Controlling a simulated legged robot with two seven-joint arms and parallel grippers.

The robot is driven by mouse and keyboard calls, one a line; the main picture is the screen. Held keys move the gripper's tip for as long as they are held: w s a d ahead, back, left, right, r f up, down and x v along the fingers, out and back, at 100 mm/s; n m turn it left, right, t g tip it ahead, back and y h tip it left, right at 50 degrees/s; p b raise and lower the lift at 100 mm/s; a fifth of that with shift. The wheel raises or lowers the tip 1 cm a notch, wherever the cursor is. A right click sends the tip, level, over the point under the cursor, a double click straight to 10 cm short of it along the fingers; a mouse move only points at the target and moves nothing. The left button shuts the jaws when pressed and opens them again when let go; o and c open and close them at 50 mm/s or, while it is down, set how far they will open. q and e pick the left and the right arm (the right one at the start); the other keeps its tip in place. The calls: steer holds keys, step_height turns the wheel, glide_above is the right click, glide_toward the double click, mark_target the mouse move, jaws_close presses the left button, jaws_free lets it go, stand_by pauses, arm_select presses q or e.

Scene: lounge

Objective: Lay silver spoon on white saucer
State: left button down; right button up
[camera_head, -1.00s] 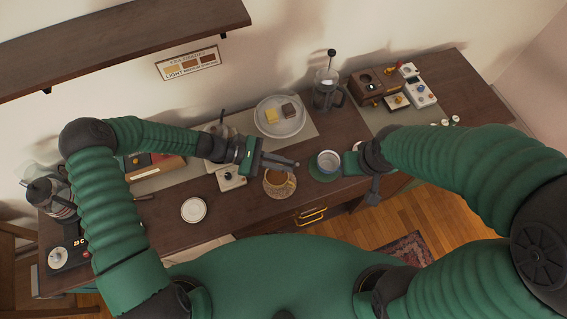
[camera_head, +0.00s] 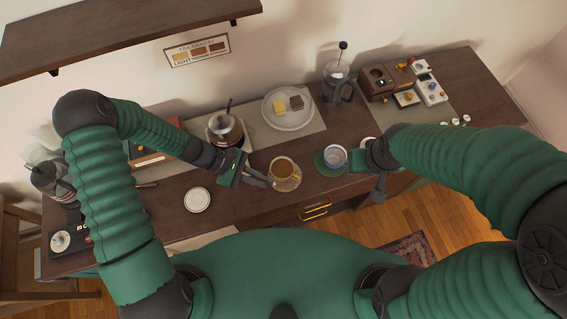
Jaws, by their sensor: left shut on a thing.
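The white saucer (camera_head: 197,200) lies empty on the dark wooden counter, left of the middle. My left gripper (camera_head: 262,181) is to the right of the saucer, close to the left side of a brown-filled cup (camera_head: 284,168). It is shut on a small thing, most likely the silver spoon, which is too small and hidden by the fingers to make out. My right gripper (camera_head: 379,190) hangs at the counter's front edge, right of a green saucer with a pale cup; its jaw opening is unclear.
A glass coffee pot (camera_head: 225,129) stands just behind my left gripper. A grey plate (camera_head: 288,108) with two small squares lies at the back. The pale cup (camera_head: 335,156) and a French press (camera_head: 337,80) stand to the right. The counter around the white saucer is clear.

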arm_select(q)
steer(key=s+a+f+n+t+y+b, duration=0.15)
steer(key=a+y, duration=0.25)
steer(key=a, duration=0.6)
steer(key=s+a+n+y+b, duration=0.15)
steer(key=a+y, duration=0.25)
steer(key=a, duration=0.7)
steer(key=shift+m, duration=0.5)
step_height(320, 180, down, 5)
steer(key=b, duration=0.5)
steer(key=shift+w+f+b, duration=0.15)
steer(key=shift+f+b, duration=0.05)
steer(key=shift+b, duration=0.15)
steer(key=c, duration=1.5)
jaws_free()
steer(key=shift+o, duration=0.2)
steer(key=shift+r, duration=0.15)
